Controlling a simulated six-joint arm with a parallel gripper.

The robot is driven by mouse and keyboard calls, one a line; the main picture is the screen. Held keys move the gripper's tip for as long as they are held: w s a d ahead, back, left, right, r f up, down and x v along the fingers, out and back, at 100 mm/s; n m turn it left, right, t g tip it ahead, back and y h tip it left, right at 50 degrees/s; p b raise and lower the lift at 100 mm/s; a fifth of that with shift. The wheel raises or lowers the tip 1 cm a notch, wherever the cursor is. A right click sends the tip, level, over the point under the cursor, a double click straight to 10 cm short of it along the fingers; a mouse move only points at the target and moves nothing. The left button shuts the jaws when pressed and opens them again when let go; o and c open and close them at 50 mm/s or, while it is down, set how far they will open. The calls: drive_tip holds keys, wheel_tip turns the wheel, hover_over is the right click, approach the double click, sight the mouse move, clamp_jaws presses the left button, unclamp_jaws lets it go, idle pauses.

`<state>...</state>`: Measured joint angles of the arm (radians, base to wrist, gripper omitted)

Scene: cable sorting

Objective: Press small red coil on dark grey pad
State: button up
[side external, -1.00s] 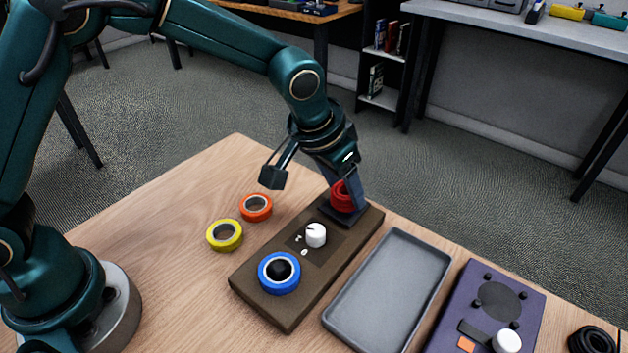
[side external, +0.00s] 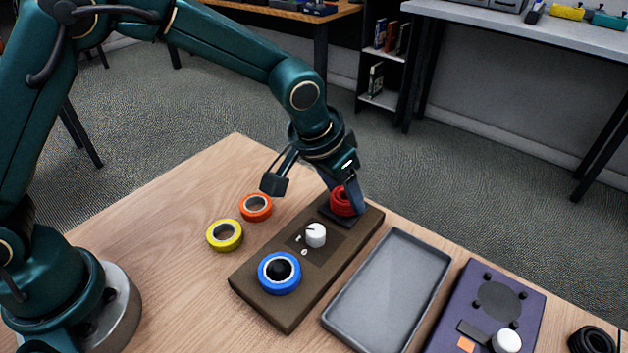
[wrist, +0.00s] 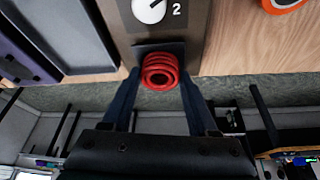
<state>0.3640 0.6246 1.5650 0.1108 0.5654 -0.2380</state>
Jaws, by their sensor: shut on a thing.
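The small red coil (side external: 345,200) is at the far end of the brown box, over the dark grey pad (side external: 338,217). In the wrist view the coil (wrist: 160,71) sits between my two fingers, with part of the pad (wrist: 148,47) showing behind it. My gripper (wrist: 159,84) is shut on the coil. In the side view my gripper (side external: 346,192) reaches down to the pad end and hides part of the coil. The coil looks low against the pad, but I cannot tell whether it touches it.
The brown box (side external: 345,243) also carries a white knob (side external: 316,235) and a blue ring (side external: 262,274). Orange (side external: 268,214) and yellow (side external: 237,244) rings lie left of it. An empty grey tray (side external: 385,290) and a purple box (side external: 530,305) lie to its right.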

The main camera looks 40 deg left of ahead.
sight(342, 197)
drive_tip(key=shift+f, duration=0.2)
idle(0.4)
drive_tip(key=shift+r, duration=3.05)
